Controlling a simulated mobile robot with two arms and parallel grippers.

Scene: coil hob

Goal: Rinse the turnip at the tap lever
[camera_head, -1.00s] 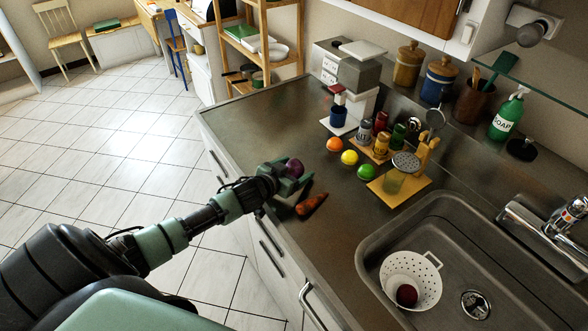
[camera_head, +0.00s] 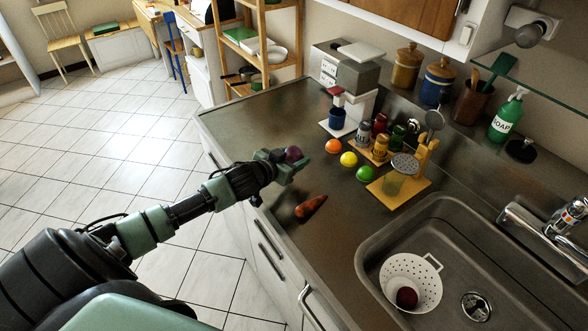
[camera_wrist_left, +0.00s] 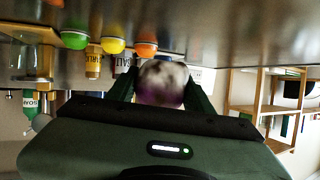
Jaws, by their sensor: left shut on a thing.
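My left gripper (camera_head: 290,165) is shut on a purple and white turnip (camera_head: 294,154), held above the counter near its front edge. In the left wrist view the turnip (camera_wrist_left: 163,83) sits between both fingers, its purple side toward the camera and blurred. The tap lever (camera_head: 573,212) is at the far right, on the tap (camera_head: 535,222) behind the sink (camera_head: 445,215). The gripper is well to the left of the sink and tap. My right gripper is not in view.
Orange, yellow and green balls (camera_head: 349,158), spice jars and a yellow grater stand (camera_head: 400,185) lie between gripper and sink. A white colander (camera_head: 428,270) holding a dark red round thing (camera_head: 407,297) is in the sink.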

